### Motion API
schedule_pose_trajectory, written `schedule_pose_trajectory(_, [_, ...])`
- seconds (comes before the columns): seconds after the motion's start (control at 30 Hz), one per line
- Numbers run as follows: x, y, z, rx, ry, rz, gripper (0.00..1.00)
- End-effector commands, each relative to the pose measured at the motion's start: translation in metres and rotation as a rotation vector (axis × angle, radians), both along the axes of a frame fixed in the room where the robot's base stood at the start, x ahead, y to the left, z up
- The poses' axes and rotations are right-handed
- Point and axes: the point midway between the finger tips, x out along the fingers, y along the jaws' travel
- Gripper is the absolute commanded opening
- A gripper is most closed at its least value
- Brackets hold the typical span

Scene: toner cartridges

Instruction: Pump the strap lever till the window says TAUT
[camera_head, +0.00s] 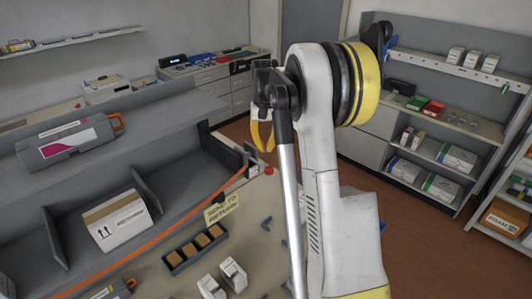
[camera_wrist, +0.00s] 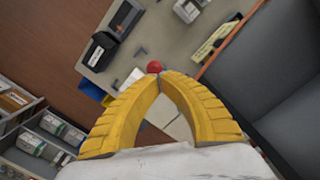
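An orange strap (camera_head: 150,245) runs along the front of the grey shelf unit to a dark ratchet-like fitting (camera_head: 249,158) at the unit's right end, which seems to be the strap lever. I cannot make out a window or the word TAUT. My gripper (camera_head: 266,151) has yellow fingers pointing down, above and right of that fitting in the head view, apparently apart from it. In the wrist view the fingertips (camera_wrist: 159,74) come together with nothing seen between them. The strap edge shows there too (camera_wrist: 232,39), but the fitting is not clear, perhaps hidden behind the right finger.
A red knob (camera_head: 269,170) stands on the bench near the fitting. A yellow sign (camera_head: 222,208), a dark tray (camera_head: 172,261) of brown blocks and small white boxes (camera_head: 232,274) are on the bench. A white carton (camera_head: 118,222) and a toner cartridge (camera_head: 72,143) occupy the shelf unit.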

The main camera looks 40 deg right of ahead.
Motion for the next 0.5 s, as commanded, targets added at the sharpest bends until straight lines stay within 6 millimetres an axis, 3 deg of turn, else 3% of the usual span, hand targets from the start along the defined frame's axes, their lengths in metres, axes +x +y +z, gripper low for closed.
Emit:
schedule_pose_trajectory(0.2, [0.001,-0.017,0.002,0.015,0.026,-0.025,0.00])
schedule_pose_trajectory(0.5, [0.001,-0.017,0.001,0.016,0.028,-0.026,0.00])
